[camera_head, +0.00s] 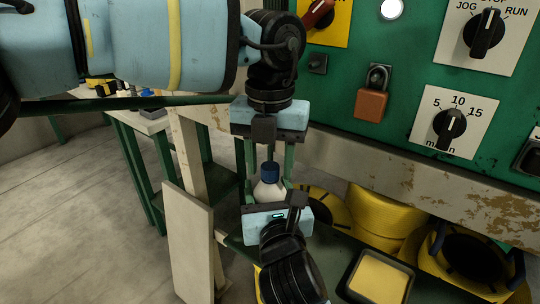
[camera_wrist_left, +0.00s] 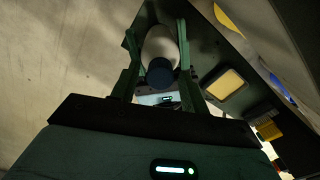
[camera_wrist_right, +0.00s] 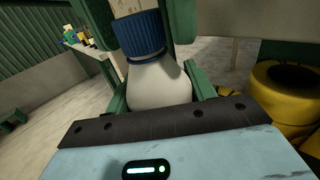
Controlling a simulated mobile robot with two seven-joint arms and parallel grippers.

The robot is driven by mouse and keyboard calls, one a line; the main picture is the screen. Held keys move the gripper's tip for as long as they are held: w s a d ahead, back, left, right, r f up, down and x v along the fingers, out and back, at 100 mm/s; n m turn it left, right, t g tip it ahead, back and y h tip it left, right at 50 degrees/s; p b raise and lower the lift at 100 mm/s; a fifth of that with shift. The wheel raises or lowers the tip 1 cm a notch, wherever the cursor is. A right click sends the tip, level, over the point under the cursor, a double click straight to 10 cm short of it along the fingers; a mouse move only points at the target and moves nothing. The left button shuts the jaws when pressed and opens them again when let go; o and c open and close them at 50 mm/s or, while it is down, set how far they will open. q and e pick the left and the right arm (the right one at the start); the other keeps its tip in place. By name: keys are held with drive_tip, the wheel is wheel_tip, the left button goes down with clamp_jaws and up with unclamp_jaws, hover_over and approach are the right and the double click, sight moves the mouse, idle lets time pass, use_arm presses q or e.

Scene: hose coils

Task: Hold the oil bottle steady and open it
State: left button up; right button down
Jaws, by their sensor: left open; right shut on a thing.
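The oil bottle is white with a ribbed blue cap. In the head view its white body (camera_head: 268,190) stands between my two grippers, with the blue cap (camera_head: 270,172) on top. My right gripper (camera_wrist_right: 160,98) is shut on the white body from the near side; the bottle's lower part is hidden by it. My left gripper (camera_wrist_left: 158,60) is above the bottle, pointing down. Its fingers are open, one on each side of the cap (camera_wrist_left: 160,73), with a gap visible. The cap (camera_wrist_right: 138,35) sits on the bottle neck in the right wrist view.
A green machine panel with dials (camera_head: 450,127) and an orange padlock (camera_head: 371,103) stands behind at right. Yellow hose coils (camera_head: 470,255) lie on the shelf below, beside a dark tray with a yellow inside (camera_head: 379,279). A workbench (camera_head: 150,124) is at back left. The floor at left is clear.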

use_arm(q)
clamp_jaws()
drive_tip(key=n, duration=0.6)
drive_tip(key=shift+n, duration=0.3)
drive_tip(key=n, duration=0.6)
drive_tip(key=shift+r, duration=0.1)
drive_tip(key=n, duration=1.4)
drive_tip(key=shift+n, duration=0.3)
drive_tip(key=shift+o, duration=0.4)
unclamp_jaws()
